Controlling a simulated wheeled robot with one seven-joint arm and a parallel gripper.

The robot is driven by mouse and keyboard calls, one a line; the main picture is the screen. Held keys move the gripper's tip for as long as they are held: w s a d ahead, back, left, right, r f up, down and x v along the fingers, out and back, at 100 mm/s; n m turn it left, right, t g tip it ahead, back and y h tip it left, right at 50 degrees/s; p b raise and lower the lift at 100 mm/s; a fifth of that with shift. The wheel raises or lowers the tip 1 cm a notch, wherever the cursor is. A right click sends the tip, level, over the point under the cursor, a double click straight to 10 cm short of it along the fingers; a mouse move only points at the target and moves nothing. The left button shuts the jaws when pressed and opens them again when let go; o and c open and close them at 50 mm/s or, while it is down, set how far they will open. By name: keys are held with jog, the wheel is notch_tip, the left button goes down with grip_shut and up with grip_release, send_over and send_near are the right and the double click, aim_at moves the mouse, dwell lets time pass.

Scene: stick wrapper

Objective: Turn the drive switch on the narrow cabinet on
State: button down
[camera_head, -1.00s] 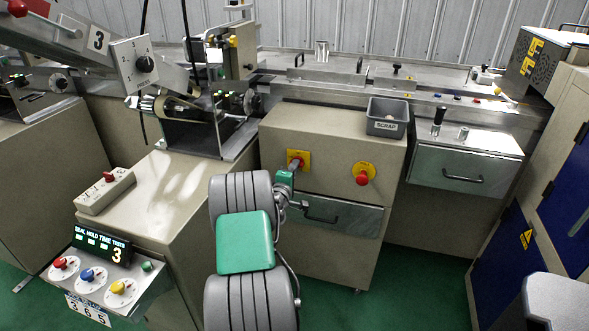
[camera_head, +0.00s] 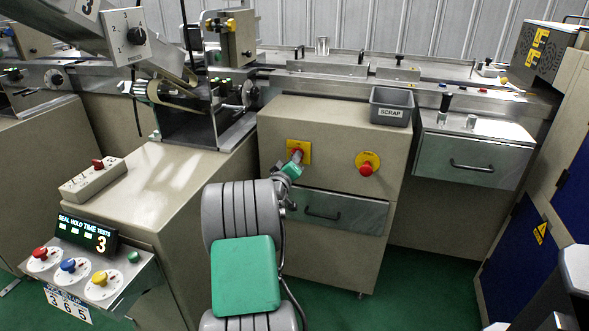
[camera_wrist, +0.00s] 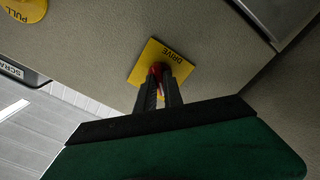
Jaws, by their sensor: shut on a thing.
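The drive switch is a red knob (camera_wrist: 156,68) on a square yellow plate marked DRIVE (camera_wrist: 178,50). The plate (camera_head: 305,146) also shows in the head view, high on the left of the narrow cabinet's (camera_head: 333,135) front. My gripper (camera_wrist: 158,80) is shut on the red knob, with its dark fingers on either side of it. The fingers hide much of the knob, so I cannot read its position.
A red PULL knob (camera_head: 366,169) on a round yellow plate sits to the right on the same front. Below is a drawer (camera_head: 345,210). A grey scrap bin (camera_head: 391,107) stands on top. A control panel (camera_head: 95,265) juts out at lower left.

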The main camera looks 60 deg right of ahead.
jog(key=m+b, duration=0.8)
jog(key=b, duration=0.2)
jog(key=shift+f+m, duration=0.15)
jog(key=shift+m, duration=0.25)
jog(key=c, duration=1.5)
grip_release()
jog(key=shift+o, duration=0.2)
jog(key=s+a+p, duration=0.1)
jog(key=a, duration=0.6)
jog(key=shift+s+a+p, duration=0.15)
jog(key=shift+a+p, duration=0.2)
